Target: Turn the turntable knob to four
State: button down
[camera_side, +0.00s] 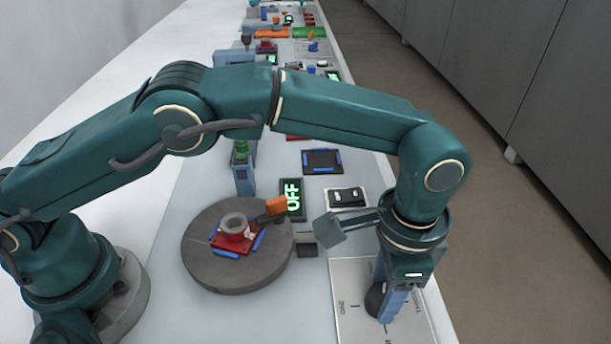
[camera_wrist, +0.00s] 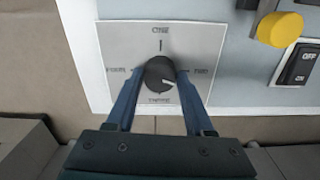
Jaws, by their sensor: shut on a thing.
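The dark round knob (camera_wrist: 158,76) sits at the centre of a pale label plate (camera_wrist: 118,50) in the wrist view. The plate's labels look like ONE at the top, TWO at right, THREE at the bottom and FOUR at left. A white mark on the knob points to the lower right. My gripper (camera_wrist: 157,80) is shut on the knob, one blue finger on each side. In the side view my gripper (camera_side: 388,300) points down at the knob (camera_side: 374,301) on the plate (camera_side: 350,282). The grey turntable (camera_side: 205,267) carries a red fixture (camera_side: 232,243) with a grey ring (camera_side: 234,222).
In the wrist view a yellow button (camera_wrist: 280,29) and the rocker switch (camera_wrist: 300,66) are at right. More stations line the bench at the back.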

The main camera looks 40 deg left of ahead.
jog(key=m, duration=0.4)
jog(key=shift+m, duration=0.3)
jog(key=m, duration=0.3)
jog(key=shift+m, duration=0.4)
jog(key=m, duration=1.2)
jog(key=shift+r+m, duration=0.1)
jog(key=shift+m, duration=0.2)
jog(key=m, duration=0.3)
jog(key=shift+m, duration=0.3)
jog(key=m, duration=0.3)
jog(key=shift+m, duration=2.2)
